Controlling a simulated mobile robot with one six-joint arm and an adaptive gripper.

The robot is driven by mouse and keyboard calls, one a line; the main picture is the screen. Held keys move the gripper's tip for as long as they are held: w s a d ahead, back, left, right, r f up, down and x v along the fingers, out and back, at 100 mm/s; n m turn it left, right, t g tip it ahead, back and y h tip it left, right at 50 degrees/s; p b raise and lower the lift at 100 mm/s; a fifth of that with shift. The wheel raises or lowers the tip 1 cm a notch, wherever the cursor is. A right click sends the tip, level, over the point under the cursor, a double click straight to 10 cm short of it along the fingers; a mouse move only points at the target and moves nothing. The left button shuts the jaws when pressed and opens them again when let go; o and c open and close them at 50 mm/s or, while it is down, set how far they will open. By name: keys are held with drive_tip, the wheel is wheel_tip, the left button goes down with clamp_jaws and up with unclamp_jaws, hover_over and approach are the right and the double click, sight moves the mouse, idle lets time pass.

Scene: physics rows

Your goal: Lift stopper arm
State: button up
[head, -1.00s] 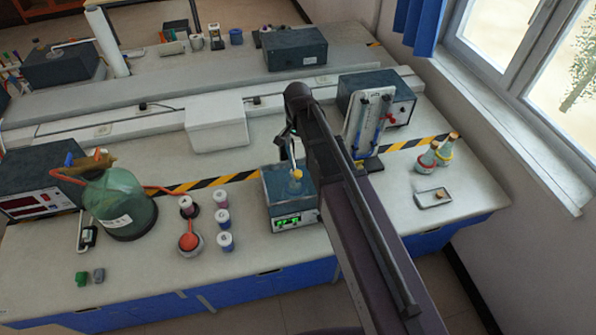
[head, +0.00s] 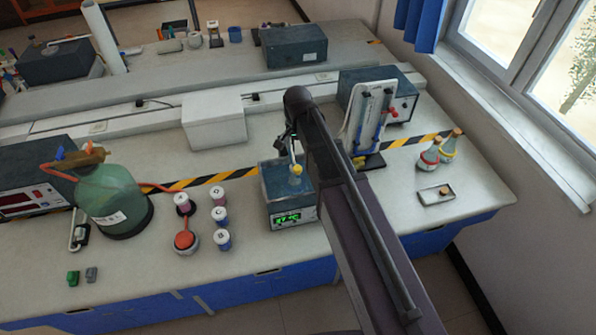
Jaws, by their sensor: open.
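My gripper (head: 290,148) is open above the back of a dark bath-like box (head: 265,192) with a green lit display. My own arm hides part of the gripper. A small yellow piece (head: 297,169) shows just below the gripper, over the box; I cannot tell whether they touch. A pale, thin part runs between the gripper and the yellow piece. No part stands out clearly as the stopper arm. Two flasks with cork-coloured tops (head: 429,155) stand on the right of the bench.
A large green bottle (head: 112,197) with an orange tube stands at left. Several small lidded jars (head: 218,216) stand left of the box. A stand with blue tubes (head: 370,115) is close right of my arm. The front bench strip is mostly clear.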

sight(297, 167)
drive_tip(key=shift+f+b, duration=4.3)
drive_tip(key=shift+f, duration=0.35)
clamp_jaws()
